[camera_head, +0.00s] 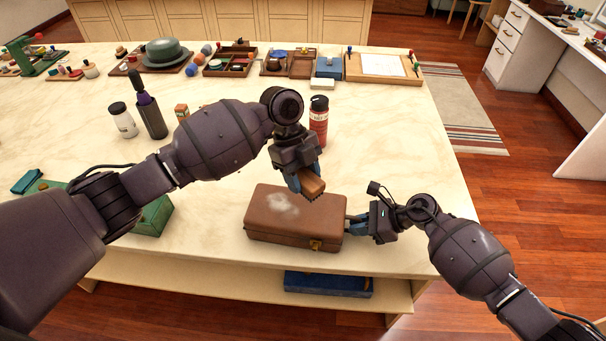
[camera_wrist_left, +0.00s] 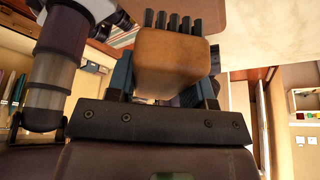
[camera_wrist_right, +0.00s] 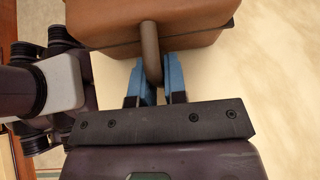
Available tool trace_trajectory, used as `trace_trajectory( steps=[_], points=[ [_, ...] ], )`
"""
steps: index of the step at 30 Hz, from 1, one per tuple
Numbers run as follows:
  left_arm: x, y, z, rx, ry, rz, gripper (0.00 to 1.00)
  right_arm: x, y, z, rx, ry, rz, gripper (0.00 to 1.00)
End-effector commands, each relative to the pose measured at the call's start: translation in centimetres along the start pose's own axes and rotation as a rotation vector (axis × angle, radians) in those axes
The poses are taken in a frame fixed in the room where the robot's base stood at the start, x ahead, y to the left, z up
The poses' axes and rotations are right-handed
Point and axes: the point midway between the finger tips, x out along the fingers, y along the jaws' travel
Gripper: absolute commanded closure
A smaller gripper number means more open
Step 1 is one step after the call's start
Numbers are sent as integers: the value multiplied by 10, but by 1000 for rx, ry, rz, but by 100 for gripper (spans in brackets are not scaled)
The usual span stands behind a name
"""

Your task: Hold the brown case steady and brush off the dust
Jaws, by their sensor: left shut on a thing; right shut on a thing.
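The brown case (camera_head: 270,228) lies closed on the pale tabletop, with a whitish dust patch (camera_head: 284,204) on its lid. My left gripper (camera_head: 307,178) is shut on a brown brush (camera_head: 313,188) above the right part of the lid, right of the dust. The brush and its dark bristles also show in the left wrist view (camera_wrist_left: 172,62); I cannot tell whether the bristles touch the lid. My right gripper (camera_head: 357,222) is at the case's right side, shut on its handle. The handle (camera_wrist_right: 151,50) shows between the fingers in the right wrist view.
A red bottle (camera_head: 319,122) stands behind the brush. A dark bottle (camera_head: 151,115) and a white jar (camera_head: 123,121) stand further left. A green box (camera_head: 152,216) is partly behind my left arm. Several trays line the back. A blue box (camera_head: 328,284) lies on the shelf below.

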Motion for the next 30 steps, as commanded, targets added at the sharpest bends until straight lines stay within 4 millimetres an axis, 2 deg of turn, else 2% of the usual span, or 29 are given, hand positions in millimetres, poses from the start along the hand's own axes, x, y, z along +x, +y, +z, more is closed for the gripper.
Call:
trace_trajectory(
  steps=[23,25,27,30],
  points=[
    [60,0,25,-4,0,-1,71,0,0,0,0,0,0,100],
    [71,0,29,-6,1,0,71,0,0,0,0,0,0,100],
    [69,4,36,-5,-1,-2,75,0,0,0,0,0,0,100],
    [67,10,42,-6,-1,-2,75,0,0,0,0,0,0,100]
  ],
)
